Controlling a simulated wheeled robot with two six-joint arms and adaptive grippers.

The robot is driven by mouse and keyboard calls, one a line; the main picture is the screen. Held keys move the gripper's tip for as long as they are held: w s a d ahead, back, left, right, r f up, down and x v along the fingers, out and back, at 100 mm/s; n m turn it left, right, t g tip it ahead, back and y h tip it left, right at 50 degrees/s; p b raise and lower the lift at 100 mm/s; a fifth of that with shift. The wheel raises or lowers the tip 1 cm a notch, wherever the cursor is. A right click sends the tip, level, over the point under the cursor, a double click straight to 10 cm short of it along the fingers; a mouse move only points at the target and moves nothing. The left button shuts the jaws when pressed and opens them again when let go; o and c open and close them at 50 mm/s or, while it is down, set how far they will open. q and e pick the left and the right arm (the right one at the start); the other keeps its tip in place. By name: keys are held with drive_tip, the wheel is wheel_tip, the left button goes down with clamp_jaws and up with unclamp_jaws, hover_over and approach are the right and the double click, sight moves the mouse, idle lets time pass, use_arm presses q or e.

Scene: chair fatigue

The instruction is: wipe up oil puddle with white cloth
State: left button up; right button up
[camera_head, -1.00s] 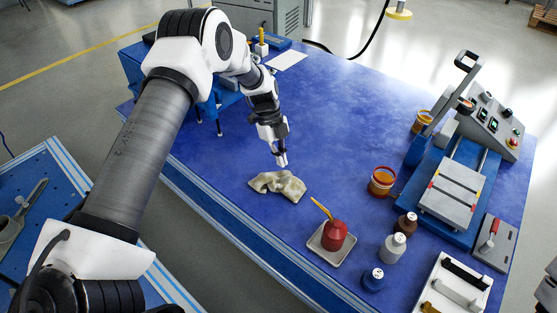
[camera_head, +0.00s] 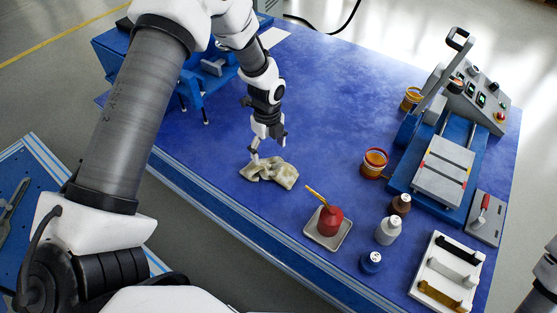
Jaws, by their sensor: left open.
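The white cloth (camera_head: 271,172), off-white with brownish stains, lies crumpled on the blue table top (camera_head: 325,100) near its front edge. My left gripper (camera_head: 268,149) is open just above and behind the cloth, its fingers spread and pointing down. One fingertip is close to the cloth's back left edge; I cannot tell whether it touches. I cannot make out an oil puddle on the table. My right gripper is not in view.
A red oil can (camera_head: 330,220) stands in a small tray (camera_head: 318,238) right of the cloth. Several bottles and an orange-brown jar (camera_head: 374,164) stand further right, beside a blue-and-grey machine (camera_head: 443,168). The table's middle behind the cloth is clear.

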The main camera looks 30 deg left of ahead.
use_arm(q)
drive_tip(key=b, duration=0.8)
hover_over(270, 174)
wheel_tip(270, 174, down, 7)
drive_tip(key=shift+f, duration=1.05)
